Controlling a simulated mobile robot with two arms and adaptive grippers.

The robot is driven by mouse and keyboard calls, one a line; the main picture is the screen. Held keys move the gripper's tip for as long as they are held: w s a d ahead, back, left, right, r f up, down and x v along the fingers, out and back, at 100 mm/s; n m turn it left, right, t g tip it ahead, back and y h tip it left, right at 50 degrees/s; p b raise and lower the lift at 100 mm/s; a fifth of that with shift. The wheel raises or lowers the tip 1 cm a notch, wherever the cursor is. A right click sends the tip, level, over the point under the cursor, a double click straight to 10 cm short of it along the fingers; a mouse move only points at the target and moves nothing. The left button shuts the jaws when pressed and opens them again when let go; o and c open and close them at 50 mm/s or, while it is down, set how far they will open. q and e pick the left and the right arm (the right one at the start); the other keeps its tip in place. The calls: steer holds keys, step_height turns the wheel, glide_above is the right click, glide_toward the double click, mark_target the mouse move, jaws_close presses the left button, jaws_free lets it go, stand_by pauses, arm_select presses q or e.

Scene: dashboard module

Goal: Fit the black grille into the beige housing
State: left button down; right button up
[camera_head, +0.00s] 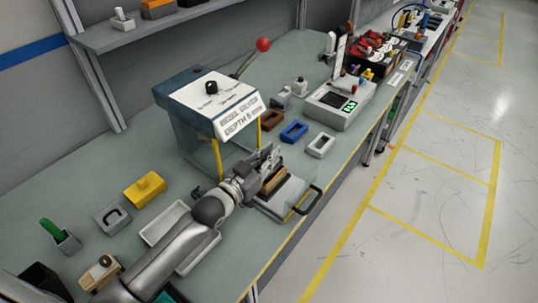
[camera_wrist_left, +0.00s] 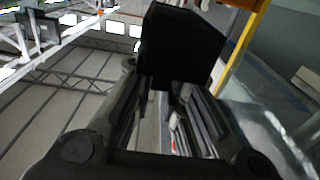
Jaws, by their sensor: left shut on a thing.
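My left gripper (camera_head: 264,164) reaches in from the left to the fixture under the press. It is shut on the black grille (camera_wrist_left: 181,42), a dark block at the fingertips in the left wrist view, where the gripper (camera_wrist_left: 165,92) also shows. In the head view the grille is hard to tell from the dark fingers. A tan-brown piece, apparently the beige housing (camera_head: 274,183), sits on the fixture's pale base just below the fingers. The gripper partly hides it. I cannot tell whether grille and housing touch. My right gripper is not in view.
The press (camera_head: 213,100) with a red-knobbed lever (camera_head: 262,45) and yellow posts stands close behind. A black handle (camera_head: 308,199) is at the bench's front edge. Brown, blue (camera_head: 294,132) and white frames lie to the right. A pale tray (camera_head: 165,224) lies partly under my arm.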

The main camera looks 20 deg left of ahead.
arm_select(q)
steer(key=shift+f+b, duration=1.6)
steer(key=shift+f, duration=0.65)
steer(key=c, duration=1.5)
jaws_free()
steer(key=shift+s, duration=0.1)
steer(key=shift+o, duration=0.6)
steer(key=shift+f, duration=0.1)
